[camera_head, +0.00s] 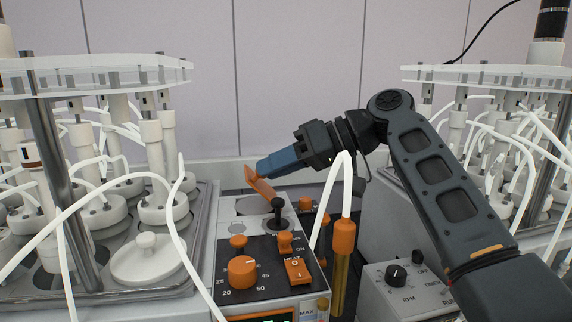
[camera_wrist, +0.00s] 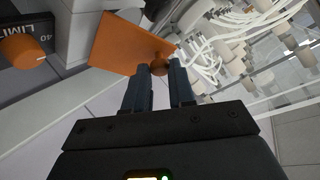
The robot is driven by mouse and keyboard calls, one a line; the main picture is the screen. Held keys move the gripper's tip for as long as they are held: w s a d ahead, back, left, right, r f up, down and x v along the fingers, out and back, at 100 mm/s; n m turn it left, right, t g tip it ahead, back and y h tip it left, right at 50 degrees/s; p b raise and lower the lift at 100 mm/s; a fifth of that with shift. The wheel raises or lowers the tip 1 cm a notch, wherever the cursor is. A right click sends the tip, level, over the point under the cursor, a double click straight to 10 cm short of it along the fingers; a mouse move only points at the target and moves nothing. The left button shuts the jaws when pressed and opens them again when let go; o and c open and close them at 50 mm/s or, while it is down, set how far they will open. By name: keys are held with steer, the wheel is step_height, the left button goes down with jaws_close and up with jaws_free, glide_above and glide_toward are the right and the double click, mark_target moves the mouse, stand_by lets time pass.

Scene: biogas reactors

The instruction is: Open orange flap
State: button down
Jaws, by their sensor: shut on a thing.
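The orange flap (camera_head: 261,187) stands tilted up at the back of the grey heater unit in the head view. In the wrist view the flap (camera_wrist: 127,40) is a flat orange plate with a small round knob (camera_wrist: 159,66) near its edge. My gripper (camera_head: 262,170) reaches in from the right. In the wrist view my gripper (camera_wrist: 160,72) has its two blue-grey fingers on either side of the knob, shut on it. In the head view the knob is hidden behind the fingers.
A black lever (camera_head: 278,212) and orange dial (camera_head: 242,271) sit in front of the flap. Reactor baths with white tubes (camera_head: 165,200) stand left and right. A tube with an orange cap (camera_head: 344,238) rises close below my arm. A grey RPM box (camera_head: 405,290) is at front right.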

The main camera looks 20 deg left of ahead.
steer(key=d+y+b, duration=0.1)
steer(key=w+d+g+y+b, duration=0.1)
steer(key=y, duration=0.1)
steer(key=shift+w+d+f+m, duration=0.1)
steer(key=shift+w+f+m, duration=0.1)
steer(key=shift+f+m, duration=0.2)
steer(key=shift+w+d+m+g+y+b, duration=0.15)
steer(key=shift+w+d+g+y+b, duration=0.2)
steer(key=shift+y+b, duration=0.3)
steer(key=shift+w+d+m+g+y+b, duration=0.15)
steer(key=shift+d+y+b, duration=0.25)
steer(key=shift+y+b, duration=0.25)
steer(key=c, duration=0.9)
jaws_free()
steer(key=shift+c, duration=0.2)
